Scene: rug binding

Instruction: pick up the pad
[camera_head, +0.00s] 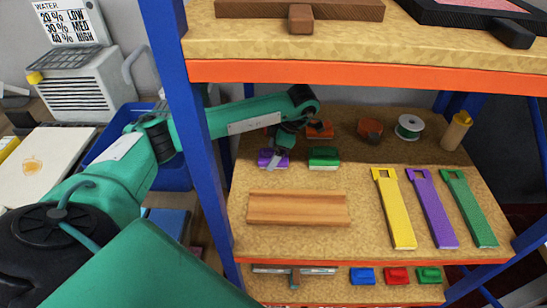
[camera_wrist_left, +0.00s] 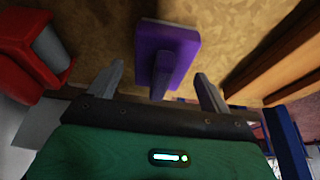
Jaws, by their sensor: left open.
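A small purple pad (camera_head: 268,154) with a raised grip lies on the middle shelf, left of a green pad (camera_head: 324,154). I see a gap on both sides of the grip. My right gripper is not in view.
A wooden grooved block (camera_head: 298,209) lies in front of the pads. Yellow, purple and green strips (camera_head: 432,209) lie at right. A wire spool (camera_head: 408,127) and a bottle (camera_head: 456,131) stand behind. The blue upright (camera_head: 194,90) and upper shelf (camera_head: 330,71) are close to my arm.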

